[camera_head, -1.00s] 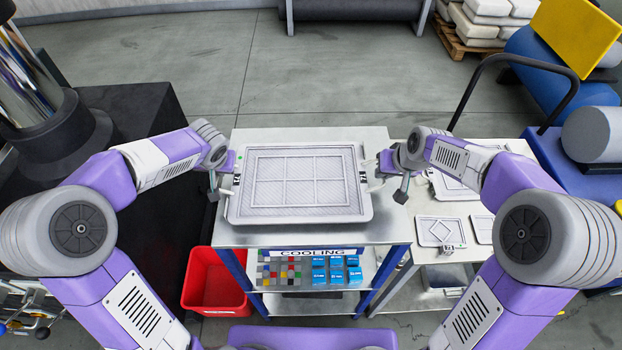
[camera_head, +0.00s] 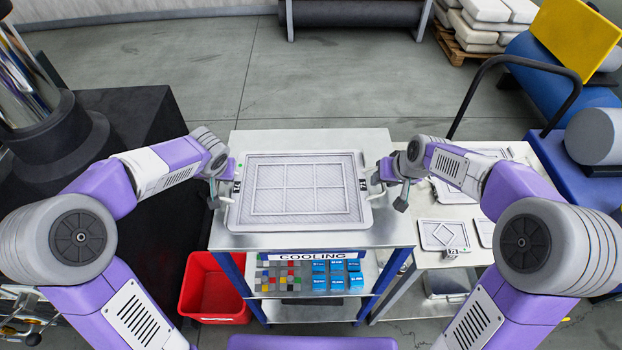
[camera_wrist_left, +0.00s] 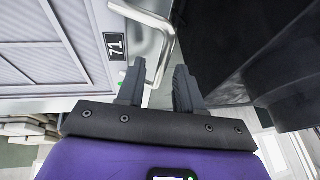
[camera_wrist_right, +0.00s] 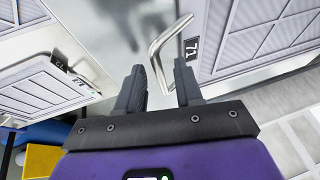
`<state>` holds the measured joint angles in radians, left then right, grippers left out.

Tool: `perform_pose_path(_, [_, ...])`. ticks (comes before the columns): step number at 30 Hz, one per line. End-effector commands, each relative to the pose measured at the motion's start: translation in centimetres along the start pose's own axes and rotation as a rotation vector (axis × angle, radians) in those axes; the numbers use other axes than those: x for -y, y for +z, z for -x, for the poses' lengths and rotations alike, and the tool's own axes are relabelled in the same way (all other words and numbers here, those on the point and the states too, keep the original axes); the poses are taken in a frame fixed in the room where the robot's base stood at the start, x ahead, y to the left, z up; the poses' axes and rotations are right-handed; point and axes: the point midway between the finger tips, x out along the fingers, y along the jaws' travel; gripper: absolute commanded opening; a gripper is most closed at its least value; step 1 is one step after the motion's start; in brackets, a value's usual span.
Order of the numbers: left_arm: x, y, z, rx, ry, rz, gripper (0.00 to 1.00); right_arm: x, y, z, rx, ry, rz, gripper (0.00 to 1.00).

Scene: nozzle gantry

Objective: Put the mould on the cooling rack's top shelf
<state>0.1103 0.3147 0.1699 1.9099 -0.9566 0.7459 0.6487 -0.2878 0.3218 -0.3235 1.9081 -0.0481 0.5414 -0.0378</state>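The mould (camera_head: 298,222), a light grey framed plate with a ribbed grid, lies level over the cooling rack's metal top shelf (camera_head: 310,139) and appears to rest on it. A tag reading 71 and a bent handle are at each side. My left gripper (camera_head: 228,188) is at the left handle (camera_wrist_left: 168,45); in the left wrist view its fingers (camera_wrist_left: 158,88) stand apart with the handle between them. My right gripper (camera_head: 377,180) is at the right handle (camera_wrist_right: 155,55); its fingers (camera_wrist_right: 161,86) are also apart around it.
A lower shelf with a COOLING sign (camera_head: 312,256) holds coloured blocks and blue boxes (camera_head: 337,274). A red bin (camera_head: 213,290) stands at the left. A side table (camera_head: 485,258) with other framed plates (camera_head: 443,235) is at the right. Bare shelf shows behind the mould.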

Motion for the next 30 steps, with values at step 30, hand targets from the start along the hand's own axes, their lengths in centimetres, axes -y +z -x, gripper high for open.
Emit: perform_pose_path(30, [0.0,0.0,12.1,0.0,0.0,-0.001,0.36,0.0,-0.1,1.1,-0.004,-0.001,0.0,0.36])
